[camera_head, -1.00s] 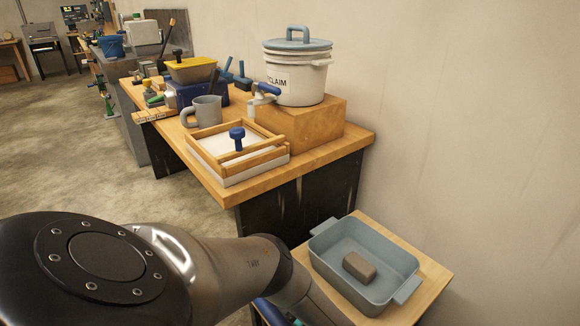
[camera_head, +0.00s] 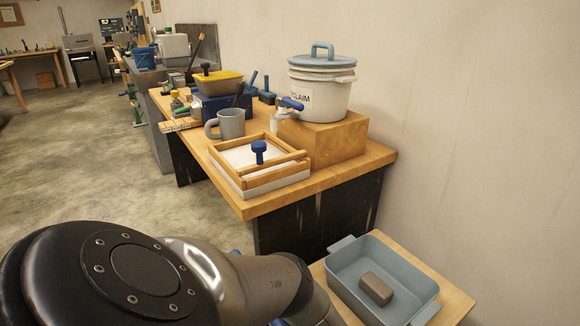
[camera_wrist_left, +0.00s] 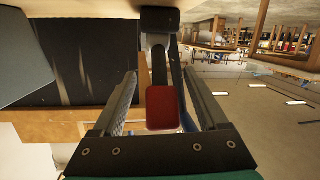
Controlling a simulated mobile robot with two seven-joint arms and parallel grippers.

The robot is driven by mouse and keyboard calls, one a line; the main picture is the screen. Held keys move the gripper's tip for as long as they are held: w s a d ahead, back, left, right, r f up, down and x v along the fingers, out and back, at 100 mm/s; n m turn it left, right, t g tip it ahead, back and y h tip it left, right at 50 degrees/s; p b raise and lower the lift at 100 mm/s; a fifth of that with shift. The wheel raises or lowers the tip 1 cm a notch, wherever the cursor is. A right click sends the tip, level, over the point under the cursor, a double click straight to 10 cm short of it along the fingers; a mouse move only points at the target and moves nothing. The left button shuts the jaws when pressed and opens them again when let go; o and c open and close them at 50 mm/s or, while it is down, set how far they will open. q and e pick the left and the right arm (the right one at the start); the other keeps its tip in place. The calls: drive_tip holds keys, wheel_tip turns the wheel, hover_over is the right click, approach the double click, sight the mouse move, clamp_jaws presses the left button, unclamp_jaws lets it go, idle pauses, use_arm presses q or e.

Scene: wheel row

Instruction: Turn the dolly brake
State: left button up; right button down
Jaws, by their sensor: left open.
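In the left wrist view, a red block-like end (camera_wrist_left: 162,107) on a dark bar (camera_wrist_left: 158,66) lies between the fingers of my left gripper (camera_wrist_left: 160,76). It looks like a lever, possibly the dolly brake, but I cannot tell for sure. The gripper is open, with a finger on each side of the red end and gaps between. In the head view, my left arm comes in at the lower left, and its gripper is hidden. No dolly is clearly visible there. My right gripper is not in view.
A wooden bench (camera_head: 350,172) holds a white tub with a blue lid (camera_head: 322,88), a grey mug (camera_head: 231,124) and a wood-framed tray (camera_head: 230,185). A blue-grey basin (camera_head: 345,262) with a brown block (camera_head: 376,289) stands lower right. Open floor (camera_head: 70,150) lies left.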

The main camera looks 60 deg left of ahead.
use_arm(q)
drive_tip(key=shift+d, duration=0.2)
drive_tip(key=w+d+r+p, duration=0.1)
drive_tip(key=d+r+p, duration=0.1)
drive_tip(key=d, duration=1.2)
drive_tip(key=shift+w+d+r+p, duration=0.2)
drive_tip(key=shift+d+r+p, duration=0.1)
drive_tip(key=shift+p, duration=0.3)
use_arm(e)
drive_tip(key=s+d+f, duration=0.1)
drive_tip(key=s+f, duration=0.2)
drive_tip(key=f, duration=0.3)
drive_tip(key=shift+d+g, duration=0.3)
use_arm(q)
drive_tip(key=shift+r, duration=0.1)
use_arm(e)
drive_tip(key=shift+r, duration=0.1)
